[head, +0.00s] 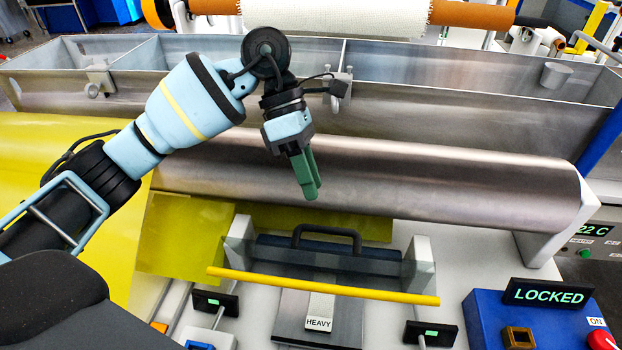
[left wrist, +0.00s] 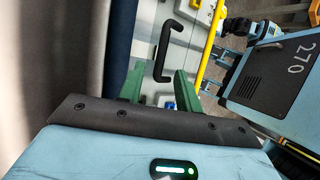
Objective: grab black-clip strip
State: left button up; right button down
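My left gripper (head: 308,180) hangs above the curved metal roller cover, its green fingers pointing down. In the left wrist view its two fingers (left wrist: 160,88) stand apart with nothing between them. I cannot make out a strip with a black clip in either view. Olive-yellow sheet material (head: 180,235) lies below and left of the gripper, on the white bench. A dark bar with a black handle (head: 327,231) sits in front of the gripper, apart from it; the handle also shows in the left wrist view (left wrist: 168,50). My right gripper is not in view.
A yellow rod (head: 322,287) crosses in front of the dark bar. A plate labelled HEAVY (head: 318,312) lies below it. A blue control box with a LOCKED display (head: 547,293) stands at the right. The metal trough (head: 440,70) and a white roll (head: 340,14) are behind.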

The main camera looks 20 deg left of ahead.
aim_at(319, 319)
jog(key=k+l, duration=0.25)
jog(key=k, duration=0.2)
jog(key=k+l, duration=0.25)
jog(key=k, duration=0.25)
